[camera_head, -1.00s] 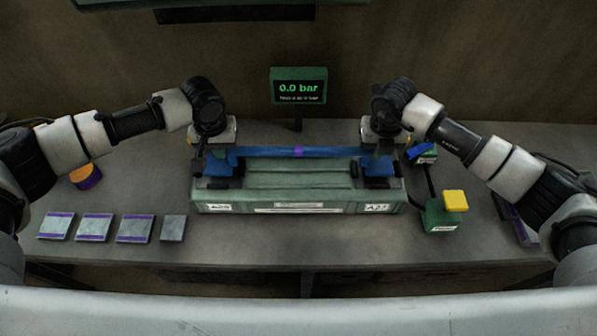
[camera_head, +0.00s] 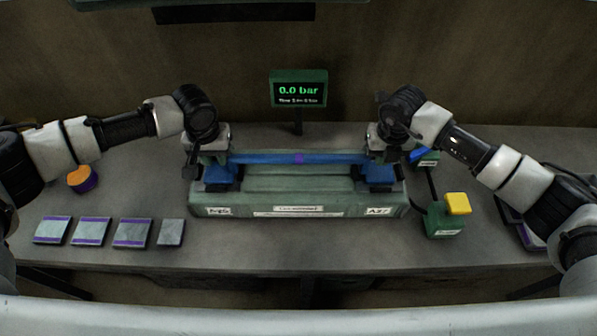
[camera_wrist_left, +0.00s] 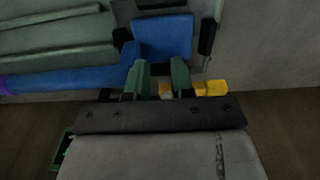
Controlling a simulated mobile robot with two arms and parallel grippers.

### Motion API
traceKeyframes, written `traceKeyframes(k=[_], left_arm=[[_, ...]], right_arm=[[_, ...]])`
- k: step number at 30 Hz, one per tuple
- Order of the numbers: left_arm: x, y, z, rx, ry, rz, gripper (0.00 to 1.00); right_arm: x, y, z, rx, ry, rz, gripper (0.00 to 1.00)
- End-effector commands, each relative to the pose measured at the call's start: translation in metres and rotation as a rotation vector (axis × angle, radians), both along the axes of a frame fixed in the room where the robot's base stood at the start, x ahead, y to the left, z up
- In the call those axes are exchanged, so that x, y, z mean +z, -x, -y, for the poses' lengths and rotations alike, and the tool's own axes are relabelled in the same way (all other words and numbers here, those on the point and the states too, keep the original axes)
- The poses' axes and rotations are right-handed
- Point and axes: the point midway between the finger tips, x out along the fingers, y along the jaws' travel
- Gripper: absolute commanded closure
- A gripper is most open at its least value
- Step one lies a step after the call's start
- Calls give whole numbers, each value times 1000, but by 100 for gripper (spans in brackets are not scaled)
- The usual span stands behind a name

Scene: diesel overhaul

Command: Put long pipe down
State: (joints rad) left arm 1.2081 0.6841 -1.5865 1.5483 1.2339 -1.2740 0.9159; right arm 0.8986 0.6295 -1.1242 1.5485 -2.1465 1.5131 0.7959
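The long blue pipe (camera_head: 275,158), with a purple band at its middle, lies level across the top of the green housing (camera_head: 290,182). Its two ends are at the blue end blocks of the housing, left (camera_head: 222,175) and right (camera_head: 379,174). My left gripper (camera_head: 202,160) is at the pipe's left end. In the left wrist view its two green fingers (camera_wrist_left: 159,78) stand apart with nothing clearly between them; the pipe (camera_wrist_left: 75,80) and blue block (camera_wrist_left: 165,35) are beside and beyond them. My right gripper (camera_head: 383,150) is at the right end, its fingers partly hidden but seemingly apart.
A display (camera_head: 299,89) reading 0.0 bar stands behind the housing. A green box with a yellow button (camera_head: 457,204) is at the right. Several flat plates (camera_head: 91,231) and an orange-purple round part (camera_head: 82,179) lie at the left. The front of the table is mostly clear.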

Motion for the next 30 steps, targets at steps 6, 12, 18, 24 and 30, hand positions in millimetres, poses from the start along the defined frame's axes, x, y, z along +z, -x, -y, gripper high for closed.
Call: traceKeyframes(k=[6, 12, 18, 24, 30], left_arm=[[-1, 0, -2, 2, -4, -1, 77], [-1, 0, -2, 3, -5, -1, 77], [19, 1, -2, 3, -3, 0, 77], [61, 4, -2, 2, -4, 2, 77], [99, 6, -2, 2, -4, 1, 77]], right_arm=[[0, 0, 1, -2, 3, -1, 77], [-1, 0, 2, -3, 5, -1, 77], [0, 0, 2, -3, 5, -1, 77], [-1, 0, 2, -3, 5, -1, 77], [-1, 0, 2, -3, 5, -1, 77]])
